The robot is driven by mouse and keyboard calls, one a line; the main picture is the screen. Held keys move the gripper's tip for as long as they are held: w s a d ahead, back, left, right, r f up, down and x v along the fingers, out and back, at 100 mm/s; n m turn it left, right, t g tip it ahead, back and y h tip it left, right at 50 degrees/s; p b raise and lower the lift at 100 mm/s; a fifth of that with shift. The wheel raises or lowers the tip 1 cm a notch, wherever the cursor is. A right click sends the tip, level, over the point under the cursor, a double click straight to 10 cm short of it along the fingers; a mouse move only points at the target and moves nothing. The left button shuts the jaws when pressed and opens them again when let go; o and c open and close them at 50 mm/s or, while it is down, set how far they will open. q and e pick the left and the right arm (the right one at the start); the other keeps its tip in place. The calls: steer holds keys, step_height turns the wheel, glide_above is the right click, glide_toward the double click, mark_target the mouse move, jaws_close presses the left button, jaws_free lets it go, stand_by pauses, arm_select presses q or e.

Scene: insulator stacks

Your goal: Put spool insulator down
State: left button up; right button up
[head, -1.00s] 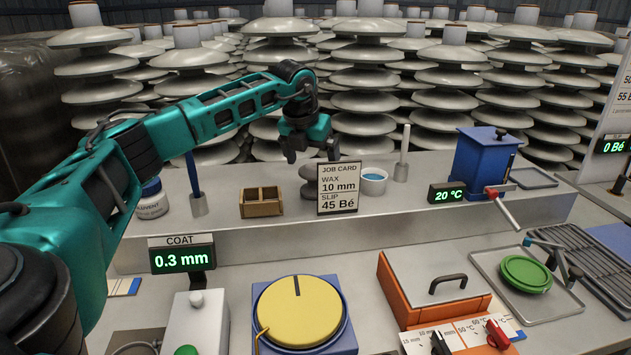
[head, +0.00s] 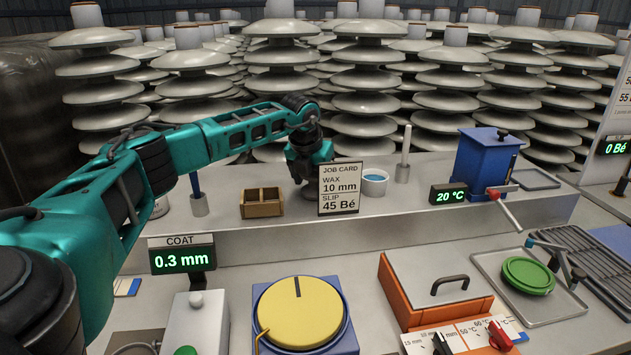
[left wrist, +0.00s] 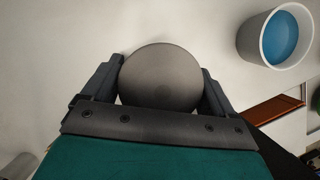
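The spool insulator (left wrist: 160,78) is a dark grey round piece seen end-on in the left wrist view. It sits between the two fingers of my left gripper (left wrist: 162,85), which lie close on either side of it. I cannot tell whether the fingers press on it or only stand around it. In the head view my left gripper (head: 312,172) is low over the raised shelf (head: 420,215), behind the job card (head: 339,189). The card and gripper hide most of the spool there. My right gripper is not in view.
A white cup of blue liquid (head: 374,183) stands right of the card, and a small wooden box (head: 262,202) left of it. A blue machine (head: 484,168) is farther right. Tall insulator stacks (head: 364,102) fill the back. The shelf front is clear.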

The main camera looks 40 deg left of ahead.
arm_select(q)
steer(key=shift+r, duration=0.1)
steer(key=c, duration=0.9)
